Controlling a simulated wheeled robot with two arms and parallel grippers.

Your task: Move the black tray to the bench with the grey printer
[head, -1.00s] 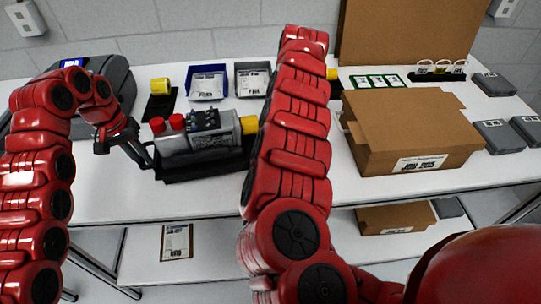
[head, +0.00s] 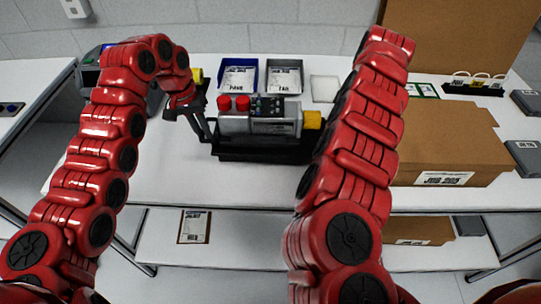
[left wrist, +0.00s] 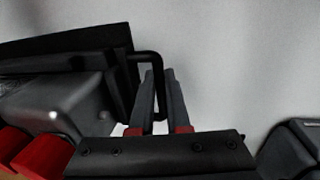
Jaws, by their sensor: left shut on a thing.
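The black tray (head: 255,154) is at the front of the white bench in the head view, carrying a grey motor-like unit (head: 250,123) with two red caps and a yellow end. I cannot tell whether the tray is touching the bench. My left gripper (head: 207,138) is at the tray's left end. In the left wrist view its fingers (left wrist: 163,88) are shut on the black handle (left wrist: 151,56) of the tray (left wrist: 70,48). A dark grey machine (head: 90,77), apparently the printer, stands at the bench's left, partly behind my left arm. My right gripper is not visible.
A blue bin (head: 238,73) and a grey bin (head: 285,75) stand behind the tray. A cardboard box (head: 445,145) is to the right, partly behind my right arm. Another surface (head: 30,80) with a small dark device (head: 12,107) is at the far left, across a gap.

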